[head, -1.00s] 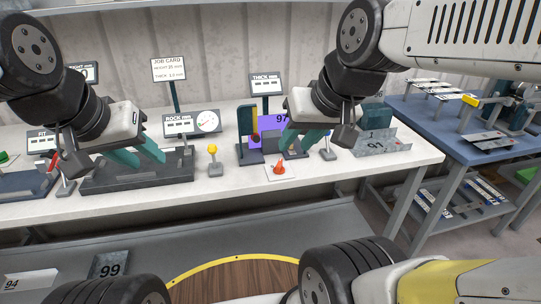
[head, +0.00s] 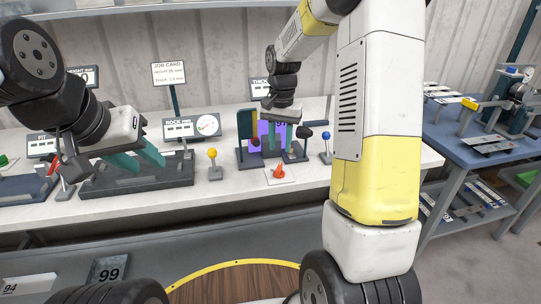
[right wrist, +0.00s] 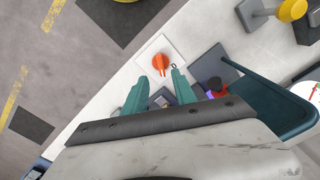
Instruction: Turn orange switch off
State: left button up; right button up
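The orange switch (head: 279,171) sits on a small white plate (head: 281,179) near the front edge of the white bench. In the right wrist view its orange knob (right wrist: 160,62) lies just beyond my right fingertips, near the line between them. My right gripper (right wrist: 160,76) is open and empty, pointing down over the bench. In the head view it hangs behind and above the switch, in front of the purple panel (head: 255,131). I cannot tell whether it touches anything. My left gripper (head: 149,162) is open and empty over the dark fixture (head: 125,183) at the left.
A yellow-knobbed lever (head: 213,154) stands left of the switch, a blue-knobbed one (head: 326,136) right of it. The bench between yellow lever and plate is clear.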

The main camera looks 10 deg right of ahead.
aim_at(279, 166)
jog(key=shift+w+f, duration=0.25)
jog(key=shift+f, duration=0.6)
notch_tip(279, 166, down, 7)
jog(key=shift+f, duration=0.1)
grip_shut()
